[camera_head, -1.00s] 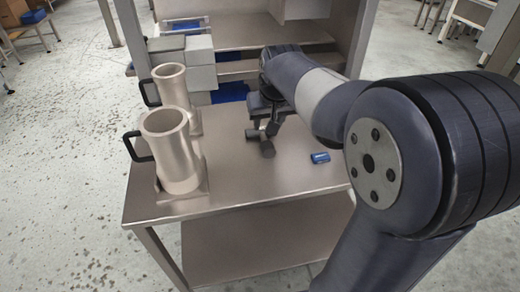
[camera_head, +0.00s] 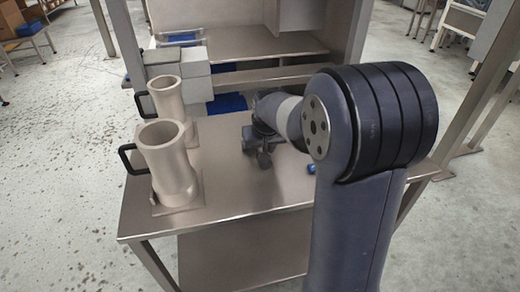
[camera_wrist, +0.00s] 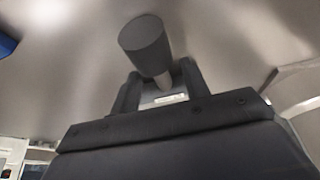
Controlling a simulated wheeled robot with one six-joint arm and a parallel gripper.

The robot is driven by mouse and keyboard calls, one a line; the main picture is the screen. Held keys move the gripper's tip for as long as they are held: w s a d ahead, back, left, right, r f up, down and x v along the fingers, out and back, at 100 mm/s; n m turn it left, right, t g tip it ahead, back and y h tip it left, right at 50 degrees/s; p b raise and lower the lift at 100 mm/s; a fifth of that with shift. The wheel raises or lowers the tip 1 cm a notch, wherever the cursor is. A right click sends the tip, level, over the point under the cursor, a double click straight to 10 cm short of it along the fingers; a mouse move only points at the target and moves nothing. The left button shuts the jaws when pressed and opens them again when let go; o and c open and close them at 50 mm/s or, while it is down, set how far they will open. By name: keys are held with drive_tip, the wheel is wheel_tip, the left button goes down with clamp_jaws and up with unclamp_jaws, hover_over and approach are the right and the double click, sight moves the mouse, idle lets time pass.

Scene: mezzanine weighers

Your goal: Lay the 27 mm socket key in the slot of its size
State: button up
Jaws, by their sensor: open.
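My gripper (camera_head: 262,158) is low over the steel table, partly hidden by my own arm. In the wrist view its two fingers (camera_wrist: 160,76) stand apart. A dark grey cylinder (camera_wrist: 145,40) on a thinner, lighter shaft shows at the fingers, and the shaft runs down between them. It may be the socket key, but I read no size on it. A small pale label (camera_wrist: 170,99) shows between the fingers, too blurred to read. I cannot tell whether the fingers touch the shaft. I cannot make out any size slots.
Two steel cylinders with black handles, a near one (camera_head: 167,160) and a far one (camera_head: 167,98), stand at the table's (camera_head: 225,200) left. Grey boxes (camera_head: 188,72) are behind. A small blue object (camera_head: 311,169) lies right of my gripper. The front of the table is clear.

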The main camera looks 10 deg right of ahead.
drive_tip(key=shift+c, duration=0.4)
clamp_jaws()
drive_tip(key=shift+r, duration=0.1)
